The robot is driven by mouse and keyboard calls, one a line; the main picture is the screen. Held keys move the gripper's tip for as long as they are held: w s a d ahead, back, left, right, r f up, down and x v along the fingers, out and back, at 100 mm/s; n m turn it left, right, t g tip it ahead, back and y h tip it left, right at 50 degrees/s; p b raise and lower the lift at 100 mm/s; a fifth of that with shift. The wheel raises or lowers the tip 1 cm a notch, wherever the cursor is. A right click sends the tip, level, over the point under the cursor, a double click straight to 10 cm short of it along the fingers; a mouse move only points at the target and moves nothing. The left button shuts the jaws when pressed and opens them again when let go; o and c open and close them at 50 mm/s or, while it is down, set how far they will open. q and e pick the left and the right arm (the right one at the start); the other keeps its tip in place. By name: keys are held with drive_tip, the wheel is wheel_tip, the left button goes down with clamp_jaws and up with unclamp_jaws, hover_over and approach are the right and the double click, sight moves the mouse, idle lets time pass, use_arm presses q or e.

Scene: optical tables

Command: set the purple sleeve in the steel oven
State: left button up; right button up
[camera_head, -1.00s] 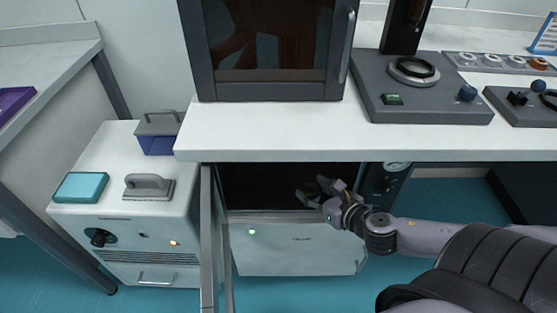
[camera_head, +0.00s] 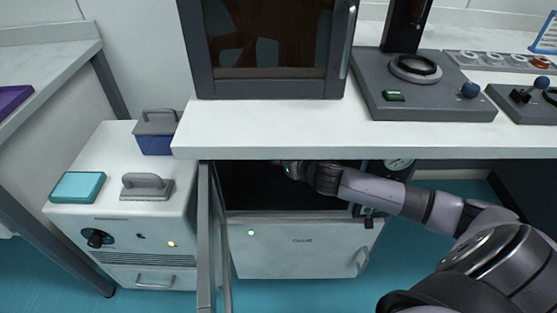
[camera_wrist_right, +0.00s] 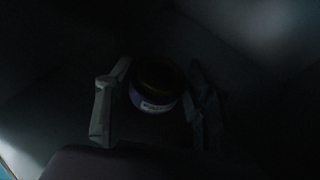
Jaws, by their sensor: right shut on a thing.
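The steel oven (camera_head: 290,250) stands under the bench, its dark chamber open at the front and its door (camera_head: 207,240) swung out to the left. My right gripper (camera_head: 285,168) is inside the chamber's upper part, partly hidden by the bench edge. In the right wrist view my right gripper (camera_wrist_right: 150,108) is shut around a short round sleeve (camera_wrist_right: 150,102), dark bluish-purple with a pale label and a brownish top. The view is very dark, and I cannot tell whether the sleeve touches the oven floor. My left gripper is not in view.
The white bench top (camera_head: 300,130) overhangs the oven and lies close above my right arm. A dark-windowed cabinet (camera_head: 270,88) stands on it. A white unit (camera_head: 120,210) with a teal block (camera_head: 77,187) stands left of the open door.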

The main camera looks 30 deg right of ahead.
drive_tip(key=shift+w, duration=0.3)
drive_tip(key=shift+f, duration=0.25)
wheel_tip(320, 180, down, 3)
drive_tip(key=shift+f+b, duration=0.1)
drive_tip(key=shift+b, duration=0.85)
drive_tip(key=o, duration=1.3)
